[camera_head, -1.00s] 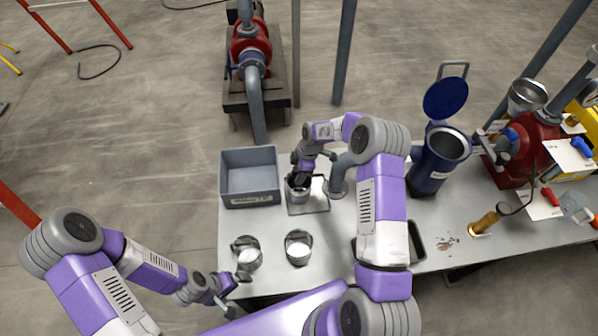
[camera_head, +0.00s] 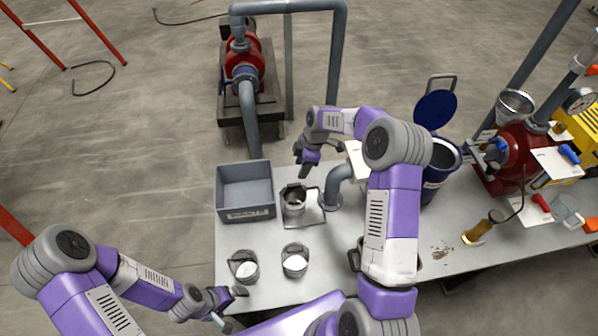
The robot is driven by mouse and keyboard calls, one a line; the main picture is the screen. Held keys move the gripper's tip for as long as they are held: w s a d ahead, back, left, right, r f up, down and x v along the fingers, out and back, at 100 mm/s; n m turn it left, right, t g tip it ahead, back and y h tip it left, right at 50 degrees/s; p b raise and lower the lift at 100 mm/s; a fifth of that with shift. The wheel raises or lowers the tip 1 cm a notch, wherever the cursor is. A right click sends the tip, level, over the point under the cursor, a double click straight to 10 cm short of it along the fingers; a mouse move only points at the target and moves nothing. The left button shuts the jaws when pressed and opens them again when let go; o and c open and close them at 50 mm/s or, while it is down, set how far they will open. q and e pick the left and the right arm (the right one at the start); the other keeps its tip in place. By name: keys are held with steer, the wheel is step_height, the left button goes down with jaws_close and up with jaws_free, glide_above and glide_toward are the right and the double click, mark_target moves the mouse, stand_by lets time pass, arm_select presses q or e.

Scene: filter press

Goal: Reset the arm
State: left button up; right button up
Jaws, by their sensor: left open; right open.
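My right arm (camera_head: 391,200) reaches up over the table and bends back to the left. My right gripper (camera_head: 304,172) is open and empty, pointing down above and slightly behind a metal cup. That metal cup (camera_head: 294,201) stands on a small square plate (camera_head: 312,217) beside the grey bin. My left gripper (camera_head: 236,304) is open and empty at the table's front left edge, close to a metal cup (camera_head: 243,266) with white contents. Another such cup (camera_head: 295,261) stands to its right.
A grey bin (camera_head: 246,214) sits at the table's back left. A grey pipe (camera_head: 336,186) rises near the plate. A blue vessel with an open lid (camera_head: 436,108), a red pump (camera_head: 511,158), a brass cylinder (camera_head: 482,228) and tools occupy the right. Bare tabletop (camera_head: 340,246) shows near the middle.

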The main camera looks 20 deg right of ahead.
steer(key=shift+r, duration=0.25)
stand_by(0.3)
